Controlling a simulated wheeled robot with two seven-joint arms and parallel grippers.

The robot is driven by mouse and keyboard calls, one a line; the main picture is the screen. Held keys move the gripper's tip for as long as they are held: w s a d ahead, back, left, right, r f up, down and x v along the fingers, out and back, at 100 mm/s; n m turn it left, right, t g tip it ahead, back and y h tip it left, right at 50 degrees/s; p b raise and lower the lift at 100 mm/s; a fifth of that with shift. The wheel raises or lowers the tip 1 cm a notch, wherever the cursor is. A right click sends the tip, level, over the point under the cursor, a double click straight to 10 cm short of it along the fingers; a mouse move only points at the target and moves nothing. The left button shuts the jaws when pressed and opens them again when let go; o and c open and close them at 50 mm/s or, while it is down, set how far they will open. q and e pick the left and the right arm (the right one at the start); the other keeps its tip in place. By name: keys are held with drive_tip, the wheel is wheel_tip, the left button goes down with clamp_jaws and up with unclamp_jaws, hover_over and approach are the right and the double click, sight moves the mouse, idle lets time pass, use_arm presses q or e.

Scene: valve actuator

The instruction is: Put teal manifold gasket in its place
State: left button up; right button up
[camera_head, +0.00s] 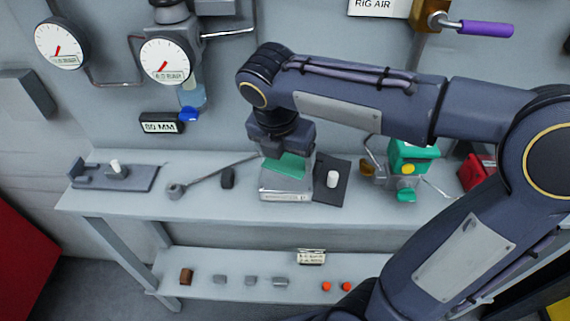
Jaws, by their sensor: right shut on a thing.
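My right gripper (287,152) points down over the bench, shut on the teal manifold gasket (288,165). The gasket is a flat teal piece, partly covered by the gripper. It is directly above a light grey block (286,186) with a label on its front edge. I cannot tell whether the gasket touches the block. My left gripper is out of view.
A dark plate with a white cylinder (333,179) lies right of the block, and a green device (412,160) stands beyond it. A long-handled wrench (208,181) and a fixture (115,177) lie left. The lower shelf (225,294) holds small parts.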

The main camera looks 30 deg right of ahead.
sight(285, 154)
drive_tip(key=w+f, duration=0.1)
drive_tip(key=w+d+f, duration=0.1)
drive_tip(key=f, duration=0.1)
drive_tip(key=shift+w+d+f, duration=0.15)
drive_tip(key=shift+w+f, duration=0.05)
drive_tip(key=shift+w, duration=0.05)
drive_tip(key=shift+a+x, duration=0.15)
drive_tip(key=shift+x, duration=0.7)
drive_tip(key=shift+a+x, duration=0.2)
drive_tip(key=shift+x, duration=0.6)
drive_tip(key=shift+s+f, duration=0.1)
drive_tip(key=shift+f, duration=0.05)
drive_tip(key=shift+f+b, duration=0.15)
drive_tip(key=shift+b, duration=0.2)
drive_tip(key=o, duration=0.9)
drive_tip(key=shift+o, duration=0.2)
